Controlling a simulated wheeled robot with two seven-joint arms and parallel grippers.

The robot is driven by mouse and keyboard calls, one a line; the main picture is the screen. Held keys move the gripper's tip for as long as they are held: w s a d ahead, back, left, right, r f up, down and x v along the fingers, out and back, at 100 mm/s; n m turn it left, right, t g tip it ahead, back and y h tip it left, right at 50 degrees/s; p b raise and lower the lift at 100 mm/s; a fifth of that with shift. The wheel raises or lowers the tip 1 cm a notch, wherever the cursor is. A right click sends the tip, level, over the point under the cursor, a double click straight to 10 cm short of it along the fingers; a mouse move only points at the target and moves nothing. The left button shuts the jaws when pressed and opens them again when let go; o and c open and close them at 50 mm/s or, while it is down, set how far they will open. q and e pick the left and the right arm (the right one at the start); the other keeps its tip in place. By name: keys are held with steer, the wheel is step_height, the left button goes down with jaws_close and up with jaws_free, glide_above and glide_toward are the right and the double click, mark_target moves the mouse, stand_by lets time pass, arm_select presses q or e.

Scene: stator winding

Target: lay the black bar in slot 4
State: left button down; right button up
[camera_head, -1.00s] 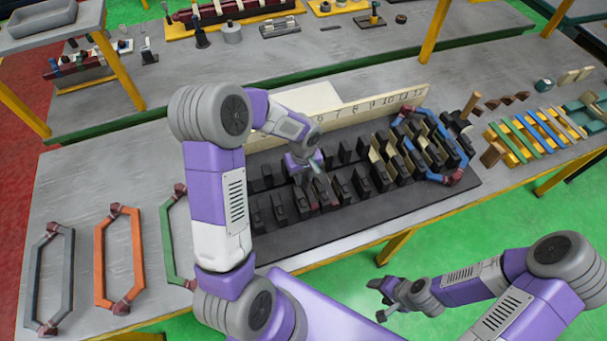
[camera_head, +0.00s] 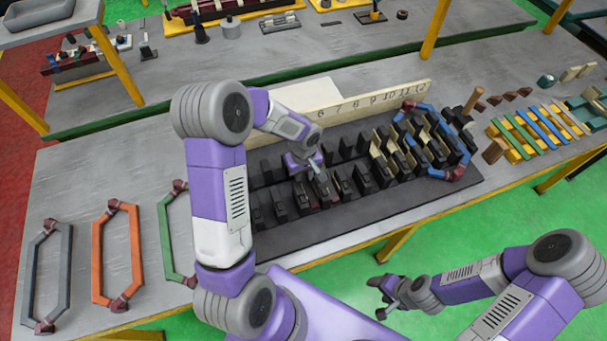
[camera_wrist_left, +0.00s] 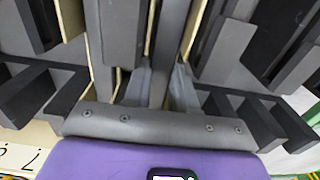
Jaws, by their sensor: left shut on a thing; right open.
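The black stator fixture (camera_head: 345,222) lies on the table with rows of upright dark teeth. My left gripper (camera_head: 314,172) is low among the teeth in its middle. In the left wrist view its two grey fingers (camera_wrist_left: 160,88) are shut on a narrow dark bar (camera_wrist_left: 161,58), which stretches away between the teeth. Whether the bar touches the slot floor cannot be told. The number strip (camera_head: 375,102) reads 6 to 12; lower numbers, including 4, are hidden behind my left arm. My right gripper (camera_head: 384,297) is open and empty, off the table's front edge.
A blue coil (camera_head: 464,150) sits around the fixture's right-end teeth, with pale liners in the slots there. Grey (camera_head: 30,275), orange (camera_head: 97,260) and green (camera_head: 164,240) coils lie at left. Coloured strips (camera_head: 540,130) lie at far right.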

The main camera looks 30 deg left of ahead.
mark_target(303, 178)
arm_select(q)
steer(key=shift+f, duration=0.15)
stand_by(0.5)
steer(key=c, duration=0.8)
jaws_free()
steer(key=shift+r, duration=0.2)
steer(key=shift+r+p, duration=0.3)
steer(key=shift+r, duration=0.35)
step_height(303, 178, up, 8)
steer(key=p, duration=0.4)
steer(key=shift+f+p, duration=0.25)
steer(key=shift+p, duration=0.15)
